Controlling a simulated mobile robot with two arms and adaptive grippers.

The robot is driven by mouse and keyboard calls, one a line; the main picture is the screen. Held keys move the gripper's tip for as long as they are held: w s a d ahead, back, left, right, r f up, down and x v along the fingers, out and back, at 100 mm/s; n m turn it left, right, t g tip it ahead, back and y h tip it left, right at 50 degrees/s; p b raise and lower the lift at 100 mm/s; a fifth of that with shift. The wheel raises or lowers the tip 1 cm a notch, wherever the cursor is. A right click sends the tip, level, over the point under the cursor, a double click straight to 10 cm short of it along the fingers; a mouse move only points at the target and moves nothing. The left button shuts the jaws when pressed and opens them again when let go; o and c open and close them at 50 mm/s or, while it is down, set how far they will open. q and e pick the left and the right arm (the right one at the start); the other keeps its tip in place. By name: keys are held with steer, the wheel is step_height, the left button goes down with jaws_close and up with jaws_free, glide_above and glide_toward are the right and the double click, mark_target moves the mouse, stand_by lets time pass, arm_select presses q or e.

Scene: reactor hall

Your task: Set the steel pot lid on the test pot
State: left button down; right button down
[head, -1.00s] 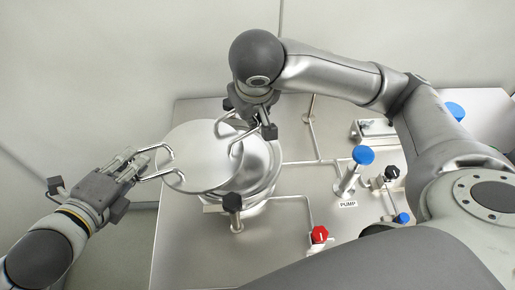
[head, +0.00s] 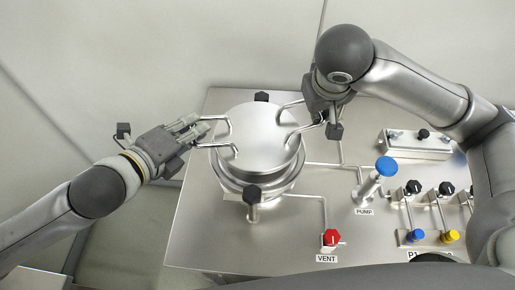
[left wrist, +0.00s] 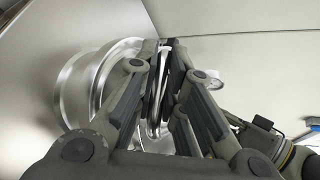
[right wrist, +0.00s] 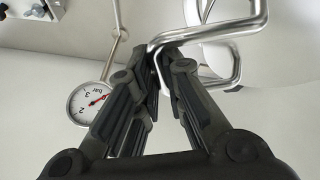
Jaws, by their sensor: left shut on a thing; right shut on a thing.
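The steel pot lid (head: 262,138) is a round, shiny disc with a bent-rod handle on each side. It is held above the steel test pot (head: 258,186), covering most of its mouth; the pot's near rim shows below the lid's near edge. My left gripper (head: 200,130) is shut on the lid's left handle (left wrist: 168,85). My right gripper (head: 322,112) is shut on the right handle (right wrist: 205,37). Whether the lid touches the pot cannot be told. The pot's far side is hidden under the lid.
Black-knobbed clamps stand at the pot's near side (head: 253,193) and far side (head: 261,97). On the steel bench (head: 200,225) are a red vent valve (head: 330,238), a blue-topped pump (head: 386,167) and several valves at right. A pressure gauge (right wrist: 88,103) shows in the right wrist view.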

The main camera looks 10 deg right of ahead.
arm_select(q)
steer(key=shift+a+f, duration=0.1)
steer(key=shift+f, duration=0.1)
arm_select(e)
steer(key=shift+d+f, duration=0.1)
steer(key=shift+f, duration=0.05)
